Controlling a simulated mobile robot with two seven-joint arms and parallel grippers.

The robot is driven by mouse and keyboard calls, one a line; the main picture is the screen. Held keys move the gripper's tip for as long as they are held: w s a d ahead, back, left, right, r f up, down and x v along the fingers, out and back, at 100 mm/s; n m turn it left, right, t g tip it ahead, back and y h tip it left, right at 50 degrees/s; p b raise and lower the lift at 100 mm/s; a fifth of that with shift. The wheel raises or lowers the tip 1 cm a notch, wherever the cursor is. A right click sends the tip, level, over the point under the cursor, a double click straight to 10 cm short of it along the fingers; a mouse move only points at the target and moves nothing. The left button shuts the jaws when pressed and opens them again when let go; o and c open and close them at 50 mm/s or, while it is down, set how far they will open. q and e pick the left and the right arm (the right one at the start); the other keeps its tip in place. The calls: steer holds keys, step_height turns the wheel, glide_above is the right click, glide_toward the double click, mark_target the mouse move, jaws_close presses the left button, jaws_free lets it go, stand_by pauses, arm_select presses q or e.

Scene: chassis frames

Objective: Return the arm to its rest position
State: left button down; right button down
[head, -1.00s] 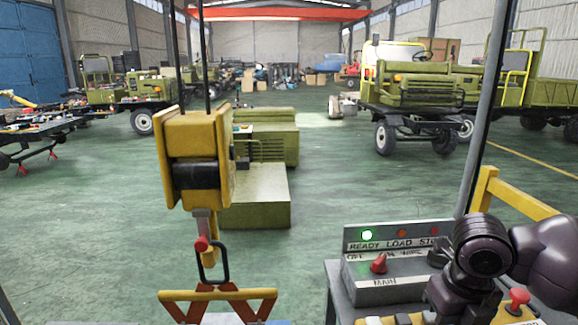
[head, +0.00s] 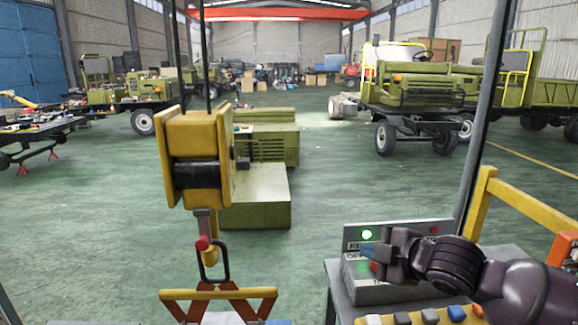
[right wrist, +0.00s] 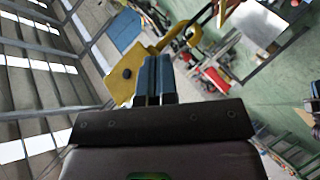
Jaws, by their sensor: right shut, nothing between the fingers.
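My right arm comes in from the right in the head view and reaches across the front of the grey control box (head: 350,285). Its gripper (head: 368,251) points left, with blue fingertips in front of the box's label panel. In the right wrist view the two blue fingers (right wrist: 153,78) lie side by side, shut and empty. The arm hides much of the panel and most of the red knob. My left gripper is in neither view.
A yellow hoist block (head: 195,150) hangs left of the box, its hook (head: 209,254) carrying a red-and-yellow lifting frame (head: 218,294). A row of buttons (head: 430,316) lies below the arm. A yellow rail (head: 482,205) and grey post (head: 487,115) stand at right. Green floor is open behind.

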steer(key=s+d+f+m+t+h, duration=0.1)
steer(key=s+d+f+m, duration=0.1)
steer(key=f+m, duration=0.2)
steer(key=s+d+f+m+t, duration=0.2)
steer(key=f+m, duration=0.2)
steer(key=f, duration=0.2)
steer(key=s+d+f+m+t+h, duration=0.1)
steer(key=s+d+f+m, duration=0.1)
steer(key=f+m, duration=0.2)
steer(key=shift+f+h, duration=0.3)
steer(key=shift+f, duration=0.6)
steer(key=s+d+f+m+g+h, duration=0.1)
steer(key=s+d+f+m+h, duration=0.1)
steer(key=s+f, duration=0.6)
steer(key=s+d+f+m+g+h, duration=0.2)
steer(key=s+d+f+m+h, duration=0.1)
steer(key=s+f, duration=0.6)
steer(key=shift+s+d+f+m, duration=0.25)
steer(key=shift+s+m, duration=0.45)
steer(key=shift+s, duration=0.55)
steer(key=c, duration=1.8)
jaws_free()
steer(key=shift+r, duration=0.1)
steer(key=shift+c, duration=0.2)
